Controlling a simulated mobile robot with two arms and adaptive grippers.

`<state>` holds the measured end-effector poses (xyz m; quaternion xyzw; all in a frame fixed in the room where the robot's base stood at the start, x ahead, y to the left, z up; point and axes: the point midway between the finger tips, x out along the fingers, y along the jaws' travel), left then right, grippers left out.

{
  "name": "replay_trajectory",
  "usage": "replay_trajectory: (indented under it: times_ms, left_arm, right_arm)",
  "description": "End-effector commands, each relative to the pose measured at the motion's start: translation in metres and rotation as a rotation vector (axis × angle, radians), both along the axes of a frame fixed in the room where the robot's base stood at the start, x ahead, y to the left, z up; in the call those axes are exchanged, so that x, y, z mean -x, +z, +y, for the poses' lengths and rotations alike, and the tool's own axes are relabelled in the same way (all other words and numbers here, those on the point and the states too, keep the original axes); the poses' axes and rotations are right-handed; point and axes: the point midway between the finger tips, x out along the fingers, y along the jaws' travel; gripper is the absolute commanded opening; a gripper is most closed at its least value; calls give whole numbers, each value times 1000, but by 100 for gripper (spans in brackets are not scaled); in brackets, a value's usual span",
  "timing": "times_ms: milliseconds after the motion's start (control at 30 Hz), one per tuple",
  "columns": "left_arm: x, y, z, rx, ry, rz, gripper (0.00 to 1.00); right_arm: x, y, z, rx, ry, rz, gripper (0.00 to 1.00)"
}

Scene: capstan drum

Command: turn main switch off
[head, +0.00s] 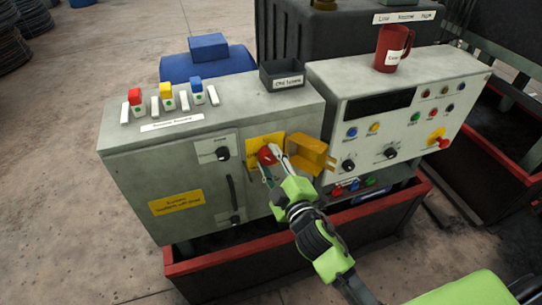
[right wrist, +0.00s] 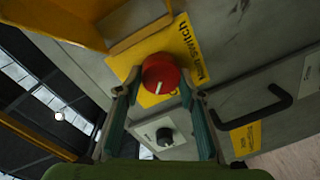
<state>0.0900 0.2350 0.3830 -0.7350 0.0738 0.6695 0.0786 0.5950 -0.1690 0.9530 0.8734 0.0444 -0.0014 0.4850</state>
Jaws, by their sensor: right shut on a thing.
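The main switch is a red round knob (head: 266,155) on a yellow plate (head: 262,142) on the front of the grey cabinet. In the right wrist view the knob (right wrist: 161,74) carries a short white mark, and the plate (right wrist: 190,55) reads "Main switch". My right gripper (head: 271,161) is at the knob, with its fingers on either side of it, shut on it. A yellow cover (head: 312,152) stands swung open to the right of the plate. The fingers partly hide the knob in the head view. My left gripper is not in view.
A black rotary knob (head: 223,154) and a dark handle (head: 231,191) are on the cabinet door to the left. A control panel (head: 465,95) with buttons stands to the right, with a red mug (head: 388,55) on top. An open black tray (head: 282,77) sits behind.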

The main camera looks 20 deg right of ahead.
Motion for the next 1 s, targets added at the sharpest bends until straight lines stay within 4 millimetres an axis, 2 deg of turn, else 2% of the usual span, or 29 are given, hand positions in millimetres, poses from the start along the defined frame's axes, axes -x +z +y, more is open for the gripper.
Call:
replay_trajectory:
  times_ms: [600, 1000]
  left_arm:
    - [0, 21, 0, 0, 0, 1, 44]
    - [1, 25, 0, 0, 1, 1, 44]
  right_arm:
    - [0, 0, 2, 551, 1, -21, 14]
    - [0, -1, 2, 738, 1, -28, 14]
